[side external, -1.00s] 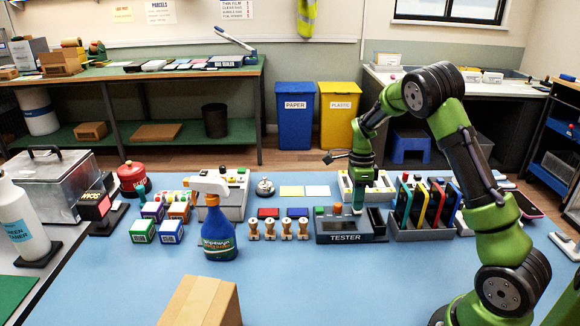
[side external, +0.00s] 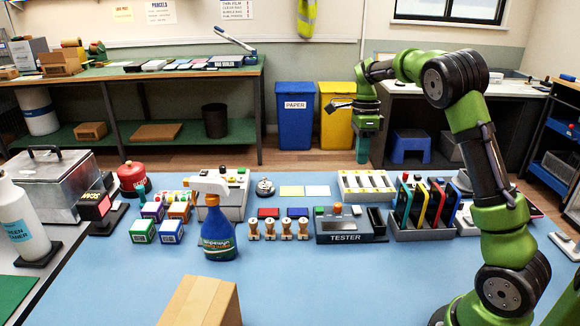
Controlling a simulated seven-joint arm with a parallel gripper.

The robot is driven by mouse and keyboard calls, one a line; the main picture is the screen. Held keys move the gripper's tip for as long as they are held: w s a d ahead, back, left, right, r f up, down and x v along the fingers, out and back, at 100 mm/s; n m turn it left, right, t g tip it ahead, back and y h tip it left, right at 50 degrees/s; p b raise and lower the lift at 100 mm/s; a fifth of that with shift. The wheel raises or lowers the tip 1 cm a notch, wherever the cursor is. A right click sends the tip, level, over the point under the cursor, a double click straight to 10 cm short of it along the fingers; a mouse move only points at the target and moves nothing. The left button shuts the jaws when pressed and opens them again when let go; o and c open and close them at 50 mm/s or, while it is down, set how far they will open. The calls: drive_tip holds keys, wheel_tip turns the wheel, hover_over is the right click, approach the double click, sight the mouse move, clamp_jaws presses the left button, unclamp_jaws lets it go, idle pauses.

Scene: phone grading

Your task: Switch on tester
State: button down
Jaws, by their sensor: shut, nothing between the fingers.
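The tester (side external: 344,238) is a dark grey box labelled TESTER, in the middle right of the blue table. Whether the tester is on cannot be told. My gripper (side external: 363,160) is shut and empty, pointing down in the air above and behind the tester, clear of it.
A grey rack (side external: 424,234) with several coloured phones stands right of the tester. A white slotted tray (side external: 366,186) lies behind it. Several wooden stamps (side external: 278,230) and a blue spray bottle (side external: 218,236) are to its left.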

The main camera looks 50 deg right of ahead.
sight(358, 211)
drive_tip(key=shift+r, duration=0.3)
drive_tip(key=shift+s+a+r, duration=0.15)
drive_tip(key=shift+s+a, duration=0.25)
drive_tip(key=shift+a, duration=0.05)
drive_tip(key=f, duration=0.4)
drive_tip(key=s+a+f, duration=0.1)
drive_tip(key=f, duration=0.9)
drive_tip(key=shift+s+a, duration=0.15)
drive_tip(key=shift+a, duration=0.05)
